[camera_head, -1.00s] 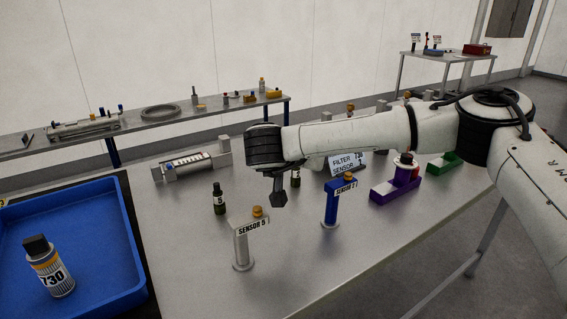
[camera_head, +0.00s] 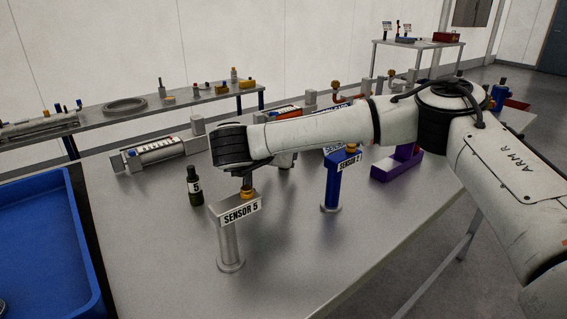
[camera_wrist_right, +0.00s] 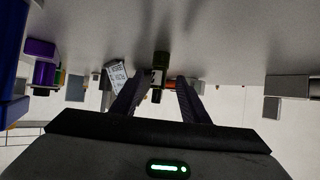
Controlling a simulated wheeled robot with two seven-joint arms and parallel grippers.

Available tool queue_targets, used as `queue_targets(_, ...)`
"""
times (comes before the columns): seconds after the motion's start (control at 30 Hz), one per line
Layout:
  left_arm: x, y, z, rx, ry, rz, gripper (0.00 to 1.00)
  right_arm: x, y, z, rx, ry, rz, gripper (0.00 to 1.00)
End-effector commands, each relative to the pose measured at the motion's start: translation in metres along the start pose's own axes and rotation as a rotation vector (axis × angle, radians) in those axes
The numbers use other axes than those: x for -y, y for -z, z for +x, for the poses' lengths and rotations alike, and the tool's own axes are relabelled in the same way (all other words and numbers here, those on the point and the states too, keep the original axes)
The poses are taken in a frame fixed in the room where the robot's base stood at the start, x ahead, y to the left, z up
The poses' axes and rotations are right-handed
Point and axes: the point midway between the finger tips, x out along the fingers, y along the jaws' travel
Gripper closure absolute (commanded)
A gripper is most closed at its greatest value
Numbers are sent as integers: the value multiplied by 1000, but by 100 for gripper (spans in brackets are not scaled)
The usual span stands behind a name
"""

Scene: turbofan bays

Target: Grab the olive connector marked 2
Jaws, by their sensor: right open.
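In the right wrist view, which shows the table upside down, an olive connector (camera_wrist_right: 161,62) stands between and beyond my fingertips; its mark cannot be read. My right gripper (camera_wrist_right: 158,88) is open, with the connector ahead of it and no contact visible. In the head view my right gripper (camera_head: 247,181) points down and away behind the silver SENSOR 5 post, its fingers mostly hidden. A dark olive connector marked 5 (camera_head: 194,188) stands upright to its left. No connector marked 2 is readable in the head view; my right arm covers part of the table. My left gripper is out of view.
The SENSOR 5 post (camera_head: 229,241) with its orange cap and a blue sensor post (camera_head: 332,190) stand at the front. A purple holder (camera_head: 396,166) is right, a grey cylinder fixture (camera_head: 158,151) back left, and a blue tray (camera_head: 86,245) far left.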

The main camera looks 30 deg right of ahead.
Motion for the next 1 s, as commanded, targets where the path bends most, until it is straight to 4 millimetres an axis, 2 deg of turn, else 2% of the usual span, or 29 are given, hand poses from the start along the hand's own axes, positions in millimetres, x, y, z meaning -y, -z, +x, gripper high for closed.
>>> queue_targets(0.27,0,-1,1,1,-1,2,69,-2,3,29,-1,-4,1,59)
queue_targets(0.53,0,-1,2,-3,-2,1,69,-3,10,67,0,-4,1,59)
queue_targets(0.67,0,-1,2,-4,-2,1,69,-3,10,74,0,-2,0,59)
queue_targets(0.87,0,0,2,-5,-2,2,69,-2,10,74,0,-1,0,59)
queue_targets(1.0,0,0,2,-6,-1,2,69,-2,10,74,0,-1,0,83)
